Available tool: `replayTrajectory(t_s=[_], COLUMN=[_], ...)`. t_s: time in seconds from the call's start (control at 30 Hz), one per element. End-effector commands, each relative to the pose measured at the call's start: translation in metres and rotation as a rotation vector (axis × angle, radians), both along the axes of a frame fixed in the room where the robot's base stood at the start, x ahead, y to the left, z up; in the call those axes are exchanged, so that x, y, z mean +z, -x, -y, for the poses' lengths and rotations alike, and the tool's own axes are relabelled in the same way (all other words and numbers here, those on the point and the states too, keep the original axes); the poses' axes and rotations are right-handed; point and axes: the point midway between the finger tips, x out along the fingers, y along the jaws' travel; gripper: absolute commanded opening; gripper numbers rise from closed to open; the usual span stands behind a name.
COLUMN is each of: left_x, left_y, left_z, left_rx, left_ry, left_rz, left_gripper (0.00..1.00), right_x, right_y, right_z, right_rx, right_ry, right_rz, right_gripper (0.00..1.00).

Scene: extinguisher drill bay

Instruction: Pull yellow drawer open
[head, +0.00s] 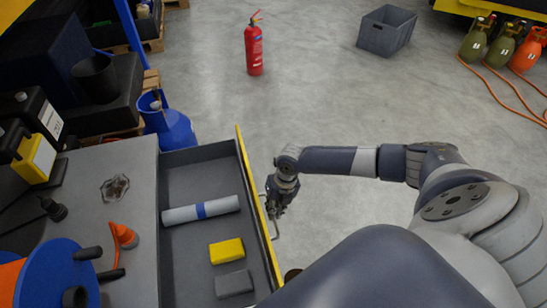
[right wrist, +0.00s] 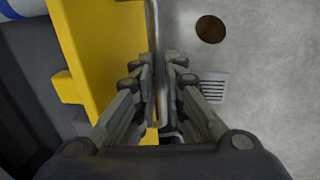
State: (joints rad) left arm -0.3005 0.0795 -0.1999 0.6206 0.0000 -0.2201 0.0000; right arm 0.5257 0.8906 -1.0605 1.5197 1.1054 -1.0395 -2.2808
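The yellow drawer front (head: 250,178) stands out from the grey cabinet, and the drawer is open, with its grey inside showing. In the right wrist view the yellow front (right wrist: 95,50) lies left of the fingers. My right gripper (head: 272,210) is at the outer side of the front, at the thin metal handle (head: 276,234). In the right wrist view the handle bar (right wrist: 153,25) runs between the fingertips of my right gripper (right wrist: 160,68), which look closed on it. My left gripper is not in view.
The drawer holds a grey roll (head: 185,213) with a blue band, a yellow block (head: 227,251) and a grey block (head: 234,284). A blue container (head: 172,128) stands behind the drawer. A red extinguisher (head: 254,50) and grey crate (head: 385,32) stand farther off. Floor between is clear.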

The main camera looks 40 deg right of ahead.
Motion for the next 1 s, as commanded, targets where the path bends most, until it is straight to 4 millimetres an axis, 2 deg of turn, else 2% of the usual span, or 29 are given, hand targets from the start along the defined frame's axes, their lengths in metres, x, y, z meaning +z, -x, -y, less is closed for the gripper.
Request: replayTrajectory(t_s=[0.07,0.47,0.57,0.8,1.0], left_x=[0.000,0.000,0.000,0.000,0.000], left_y=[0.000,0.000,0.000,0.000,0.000], left_z=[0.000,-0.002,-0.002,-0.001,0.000], left_rx=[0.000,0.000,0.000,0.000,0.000], left_ry=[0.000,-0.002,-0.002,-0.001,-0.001], left_rz=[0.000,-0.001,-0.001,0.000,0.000], left_gripper=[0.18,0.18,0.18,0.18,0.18], right_x=[0.000,0.005,0.018,0.068,0.102], right_y=[0.000,0.000,0.000,0.004,0.006], right_z=[0.000,0.001,0.004,0.014,0.020], right_rx=[0.000,0.000,-0.001,-0.001,-0.001], right_ry=[0.000,-0.001,-0.001,0.001,0.000], right_rz=[0.000,0.000,0.003,0.004,0.001], right_gripper=[0.30,0.30,0.30,0.30,0.30])
